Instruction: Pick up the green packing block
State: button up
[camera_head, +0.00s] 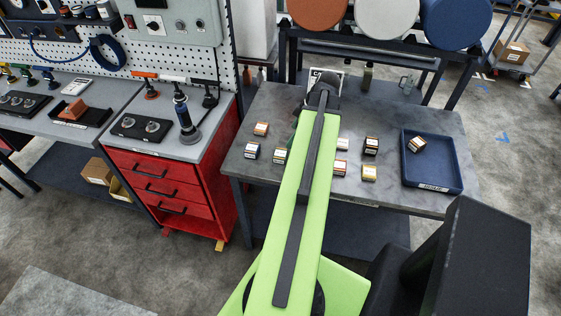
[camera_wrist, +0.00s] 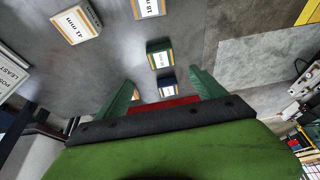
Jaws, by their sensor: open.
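The green packing block (camera_wrist: 159,55) has a pale label edged in orange and lies on the grey table. In the wrist view it is just beyond the fingertips, near the middle of the gap. In the head view a block with a greenish side (camera_head: 280,156) shows just left of my arm. My gripper (camera_wrist: 162,77) is open, its two green fingers spread. No block is seen held. A blue block (camera_wrist: 167,84) shows between the fingers, below the green one. In the head view my arm hides most of the gripper.
Several labelled blocks lie around, including an orange one (camera_head: 261,128), a blue one (camera_head: 252,151) and a yellow one (camera_head: 369,173). A blue tray (camera_head: 448,176) at the right holds one block. A red drawer cabinet (camera_head: 170,190) stands left of the table (camera_head: 440,118).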

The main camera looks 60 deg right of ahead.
jog(key=b, duration=0.5)
send_over(280, 153)
jog(key=s+d, duration=0.1)
jog(key=s, duration=0.2)
jog(key=f, duration=0.6)
jog(key=shift+w+d+f, duration=0.1)
jog(key=shift+w+f, duration=0.1)
jog(key=shift+w, duration=0.05)
jog(key=shift+w+f, duration=0.15)
jog(key=b+x, duration=0.4)
jog(key=x, duration=0.1)
jog(key=shift+a+b, duration=0.25)
jog(key=shift+b, duration=0.1)
jog(key=shift+c, duration=0.3)
jog(key=c, duration=1.4)
